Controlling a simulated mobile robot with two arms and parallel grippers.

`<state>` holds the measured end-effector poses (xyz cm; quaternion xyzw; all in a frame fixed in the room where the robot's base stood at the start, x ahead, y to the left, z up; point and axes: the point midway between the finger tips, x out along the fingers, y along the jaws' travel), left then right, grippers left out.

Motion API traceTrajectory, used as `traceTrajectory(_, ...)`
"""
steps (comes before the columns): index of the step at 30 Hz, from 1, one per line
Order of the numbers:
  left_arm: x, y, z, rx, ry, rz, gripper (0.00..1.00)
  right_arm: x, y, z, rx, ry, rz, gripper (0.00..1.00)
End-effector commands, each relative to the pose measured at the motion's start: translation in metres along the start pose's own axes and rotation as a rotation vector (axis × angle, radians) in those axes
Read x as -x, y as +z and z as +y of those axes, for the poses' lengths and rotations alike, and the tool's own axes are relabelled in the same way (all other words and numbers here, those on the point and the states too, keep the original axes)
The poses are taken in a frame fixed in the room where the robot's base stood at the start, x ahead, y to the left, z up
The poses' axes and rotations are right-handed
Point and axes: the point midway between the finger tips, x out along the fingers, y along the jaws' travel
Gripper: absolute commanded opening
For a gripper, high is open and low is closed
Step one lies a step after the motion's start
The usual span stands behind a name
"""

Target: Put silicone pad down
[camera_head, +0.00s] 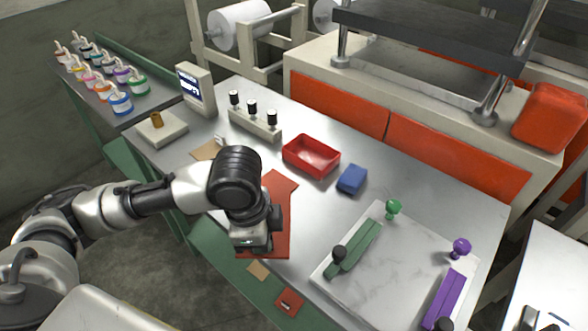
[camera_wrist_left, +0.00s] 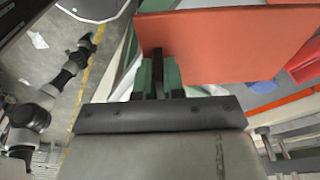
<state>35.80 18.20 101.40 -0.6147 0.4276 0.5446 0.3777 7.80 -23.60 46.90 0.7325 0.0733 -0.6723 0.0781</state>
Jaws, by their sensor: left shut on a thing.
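The silicone pad (camera_head: 280,187) is a flat orange-red sheet. In the head view it lies along the table's left front part, partly hidden under my left gripper (camera_head: 252,250). In the left wrist view the pad (camera_wrist_left: 235,45) stretches out to the right from the fingers. My left gripper (camera_wrist_left: 158,82) is shut on the pad's edge with its green-tipped fingers. I cannot tell whether the pad touches the table. An arm that looks like my right one shows small at the left of the wrist view, with its gripper (camera_wrist_left: 86,44) too small to read.
A red tray (camera_head: 311,156) and a blue block (camera_head: 352,179) stand beyond the pad. A marble slab (camera_head: 390,255) with green and purple handled tools is at right. A three-knob block (camera_head: 254,124) stands behind. The table's steel top is clear between pad and slab.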

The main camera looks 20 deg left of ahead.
Motion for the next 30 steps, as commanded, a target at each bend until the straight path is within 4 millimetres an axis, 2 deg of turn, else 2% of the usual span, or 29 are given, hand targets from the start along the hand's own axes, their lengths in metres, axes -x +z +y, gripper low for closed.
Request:
traceTrajectory(3, -0.003, 0.000, 0.005, -0.269, 0.031, 0.002, 0.00, -0.007, -0.010, -0.009, 0.000, -0.011, 0.017, 0.68)
traceTrajectory(6, -0.004, 0.000, 0.009, -0.456, 0.054, 0.002, 0.00, -0.009, -0.012, -0.009, 0.001, -0.012, 0.020, 0.68)
traceTrajectory(9, -0.004, 0.000, 0.011, -0.590, 0.070, 0.001, 0.00, -0.011, -0.010, -0.007, 0.002, -0.009, 0.018, 0.68)
traceTrajectory(14, -0.006, 0.000, 0.010, -0.690, 0.082, 0.001, 0.00, -0.012, -0.007, 0.000, 0.003, 0.000, 0.013, 0.68)
traceTrajectory(17, -0.014, -0.003, -0.003, -0.700, 0.085, 0.000, 0.00, -0.011, -0.004, 0.003, 0.001, 0.004, 0.009, 0.68)
traceTrajectory(24, -0.047, -0.013, -0.055, -0.696, 0.085, 0.000, 0.00, -0.009, -0.001, 0.004, 0.000, 0.005, 0.003, 0.68)
traceTrajectory(30, -0.069, -0.021, -0.089, -0.698, 0.084, 0.001, 0.00, -0.006, -0.001, 0.004, 0.000, 0.005, 0.003, 0.68)
